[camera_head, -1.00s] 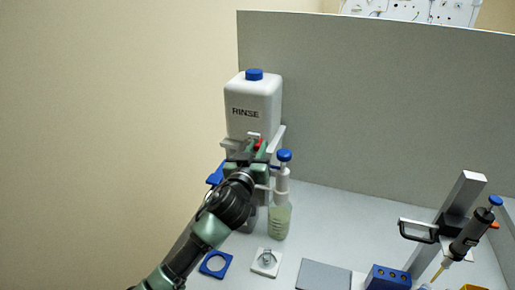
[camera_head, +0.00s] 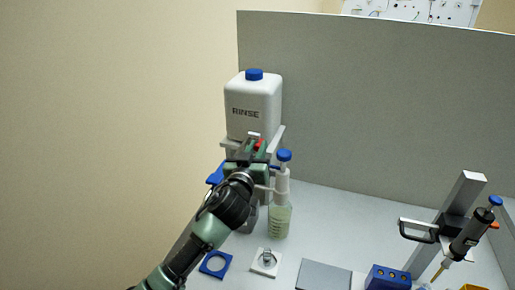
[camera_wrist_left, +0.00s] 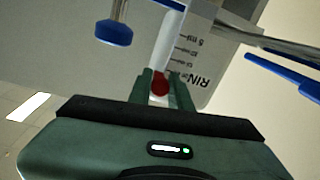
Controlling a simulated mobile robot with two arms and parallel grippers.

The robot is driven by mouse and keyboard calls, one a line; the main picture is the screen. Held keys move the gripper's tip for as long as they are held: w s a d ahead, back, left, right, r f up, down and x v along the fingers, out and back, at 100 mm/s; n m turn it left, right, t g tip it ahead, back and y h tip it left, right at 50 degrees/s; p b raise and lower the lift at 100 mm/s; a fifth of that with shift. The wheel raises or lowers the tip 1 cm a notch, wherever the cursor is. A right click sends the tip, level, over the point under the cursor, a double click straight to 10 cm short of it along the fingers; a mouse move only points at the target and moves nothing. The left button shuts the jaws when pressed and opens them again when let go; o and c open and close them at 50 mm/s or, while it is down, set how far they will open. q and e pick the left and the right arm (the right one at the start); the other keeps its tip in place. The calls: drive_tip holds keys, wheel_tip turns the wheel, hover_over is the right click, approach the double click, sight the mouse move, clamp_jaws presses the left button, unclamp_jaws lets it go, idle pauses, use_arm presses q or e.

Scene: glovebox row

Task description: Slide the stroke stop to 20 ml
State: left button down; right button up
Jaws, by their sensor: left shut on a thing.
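The red stroke stop (camera_head: 259,144) shows at my left gripper, in front of the lower part of the white RINSE bottle (camera_head: 254,96). My left gripper (camera_head: 254,150) is shut on the stop. In the left wrist view the red stop (camera_wrist_left: 159,84) sits between the two green fingers (camera_wrist_left: 159,92), on a white rod. A pale plate with ml marks (camera_wrist_left: 183,48) is beside the rod; its markings look tilted and the stop's exact reading cannot be told. My right gripper is not in view.
A clear bottle with a blue-topped pump (camera_head: 279,220) stands close to the right of my left gripper. A blue ring holder (camera_head: 215,264), a white pad (camera_head: 266,262), a grey plate (camera_head: 323,275) and a blue block (camera_head: 388,278) lie in front. A stand (camera_head: 460,195) is at right.

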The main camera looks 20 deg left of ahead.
use_arm(q)
drive_tip(key=shift+f+b, duration=0.85)
drive_tip(key=shift+f, duration=0.1)
drive_tip(key=shift+r, duration=0.1)
drive_tip(key=c, duration=1.3)
unclamp_jaws()
